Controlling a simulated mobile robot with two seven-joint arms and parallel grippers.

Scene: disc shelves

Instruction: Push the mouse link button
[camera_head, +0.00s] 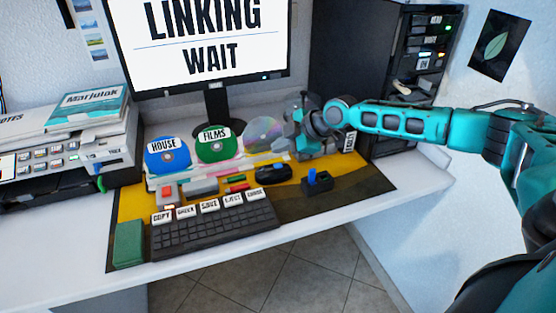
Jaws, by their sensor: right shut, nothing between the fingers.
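The dark mouse (273,174) lies on the yellow and dark desk mat, right of the keyboard's rear edge. I cannot make out a link button on it. The monitor (211,60) reads "LINKING WAIT". My right gripper (285,146) is shut and empty, behind and above the mouse, close to a clear shiny disc (262,132). I cannot tell whether it touches anything there. My left gripper is out of view.
A small black holder with a blue piece (317,180) stands right of the mouse. The HOUSE disc (168,157) and FILMS disc (215,145) stand in a rack. A keyboard (212,231) lies in front. A dark server tower (350,70) stands behind my right arm.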

